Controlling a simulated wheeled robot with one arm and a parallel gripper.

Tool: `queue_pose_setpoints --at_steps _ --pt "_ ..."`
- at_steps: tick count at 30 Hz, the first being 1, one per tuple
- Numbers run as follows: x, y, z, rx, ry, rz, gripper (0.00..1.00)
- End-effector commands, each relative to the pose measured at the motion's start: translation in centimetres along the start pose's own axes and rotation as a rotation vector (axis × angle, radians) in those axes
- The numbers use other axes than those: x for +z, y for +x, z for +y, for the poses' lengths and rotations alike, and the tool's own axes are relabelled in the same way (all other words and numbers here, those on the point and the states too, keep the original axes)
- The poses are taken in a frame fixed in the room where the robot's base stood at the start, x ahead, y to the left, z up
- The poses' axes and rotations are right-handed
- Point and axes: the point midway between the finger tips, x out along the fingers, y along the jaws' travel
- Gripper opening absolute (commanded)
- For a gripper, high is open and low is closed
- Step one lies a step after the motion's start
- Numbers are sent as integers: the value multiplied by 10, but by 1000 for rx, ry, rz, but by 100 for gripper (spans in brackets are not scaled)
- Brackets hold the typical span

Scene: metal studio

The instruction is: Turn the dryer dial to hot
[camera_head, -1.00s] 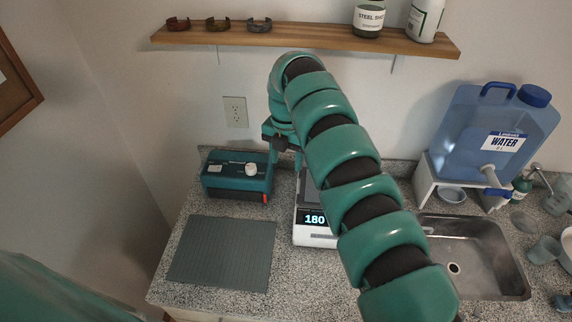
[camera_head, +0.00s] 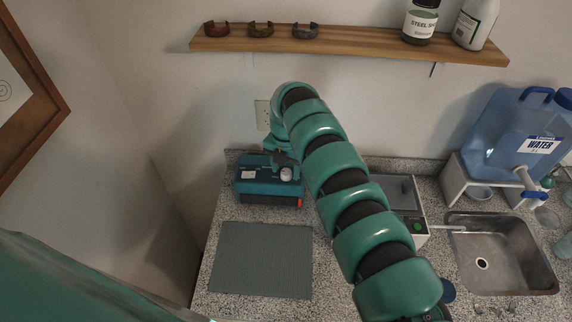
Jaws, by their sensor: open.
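The dryer (camera_head: 258,190) is a teal box with a darker base and a small red part at its right end. It stands at the back of the counter against the wall. Its white round dial (camera_head: 286,174) is on the top, right of a small white label. My gripper (camera_head: 284,162) is open, pointing down just above or around the dial. I cannot tell whether the fingers touch it. The dial's markings are too small to read.
A grey ribbed mat (camera_head: 262,260) lies in front of the dryer. A white device (camera_head: 413,222) is partly hidden behind my arm. A sink (camera_head: 500,255) and blue water jug (camera_head: 515,140) are at the right. A wooden shelf (camera_head: 350,45) runs above.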

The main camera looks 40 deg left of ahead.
Motion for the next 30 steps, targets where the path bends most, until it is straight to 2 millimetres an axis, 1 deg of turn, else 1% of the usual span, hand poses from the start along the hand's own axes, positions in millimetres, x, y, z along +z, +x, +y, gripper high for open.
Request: queue_pose_setpoints --at_steps 6,8,9,13,14,23,30 --pt "0 1 0 0 1 0 51" --pt "0 1 0 0 1 0 41" --pt "0 1 0 0 1 0 33" --pt "0 1 0 0 1 0 8" --pt "0 1 0 0 1 0 6" --pt "0 4 0 -1 36 0 6" --pt "0 9 -1 -3 170 0 6"
